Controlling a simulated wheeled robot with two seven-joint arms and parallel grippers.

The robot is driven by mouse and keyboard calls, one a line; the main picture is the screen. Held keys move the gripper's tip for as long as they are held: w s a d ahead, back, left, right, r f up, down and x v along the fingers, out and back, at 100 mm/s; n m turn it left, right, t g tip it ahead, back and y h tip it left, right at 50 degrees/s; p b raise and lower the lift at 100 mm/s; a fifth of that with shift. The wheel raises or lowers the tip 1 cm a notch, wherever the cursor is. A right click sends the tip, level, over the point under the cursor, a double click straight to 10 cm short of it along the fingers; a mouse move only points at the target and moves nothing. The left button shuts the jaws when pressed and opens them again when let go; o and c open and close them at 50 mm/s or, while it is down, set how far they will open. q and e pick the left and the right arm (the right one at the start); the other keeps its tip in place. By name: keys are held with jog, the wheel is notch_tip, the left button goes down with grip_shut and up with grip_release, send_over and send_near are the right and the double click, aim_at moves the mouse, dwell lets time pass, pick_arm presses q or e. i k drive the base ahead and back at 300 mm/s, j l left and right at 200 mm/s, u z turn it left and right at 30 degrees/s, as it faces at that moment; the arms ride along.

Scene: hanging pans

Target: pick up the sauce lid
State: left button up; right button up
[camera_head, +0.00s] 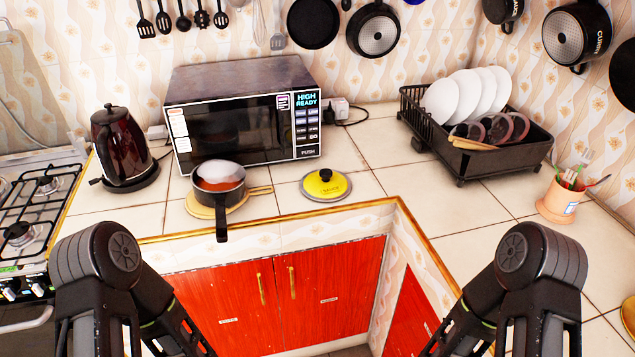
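The sauce lid (325,185) is a round yellow lid with a dark knob and a pale rim. It lies flat on the tiled counter, right of the saucepan and in front of the microwave's right end. The saucepan (219,186) holds red sauce, and its dark handle points toward me over the counter edge. My two arms come in at the lower left and lower right, both well apart from the lid. Neither gripper's fingertips show in the view.
The pan sits on a wooden board (258,190). The microwave (245,112) stands behind, a dark kettle (122,150) at left. A dish rack (478,160) with plates and a utensil pot (560,202) stand at right. Counter (400,183) right of the lid is clear.

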aim_at(327, 185)
jog(key=i+u, duration=0.2)
jog(key=u, duration=0.2)
jog(key=i+l+u, duration=0.2)
jog(key=u, duration=0.2)
